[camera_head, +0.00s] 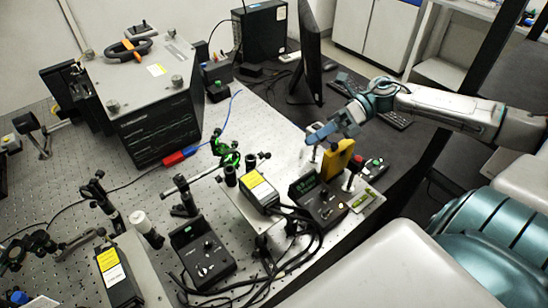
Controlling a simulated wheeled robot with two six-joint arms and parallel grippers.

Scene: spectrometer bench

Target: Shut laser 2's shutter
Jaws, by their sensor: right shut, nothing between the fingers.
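Two black laser boxes with yellow and white labels stand on the bench: one at the centre (258,188) and one at the lower left (113,277). I cannot read which is laser 2, and I cannot make out a shutter's position. A black control box with a lit green display (318,203) sits right of the centre laser; another control box with knobs (203,254) sits between the lasers. My right gripper (311,137) comes in from the right, shut and empty, above and behind a yellow upright piece (338,159). My left gripper is out of view.
A large black instrument (158,120) with a grey lid fills the back left. Green-lit optics (224,152), posts and black cables (290,255) crowd the middle. A monitor (309,55) and keyboard (398,117) stand behind my right arm. The perforated bench (262,125) is clearer behind the optics.

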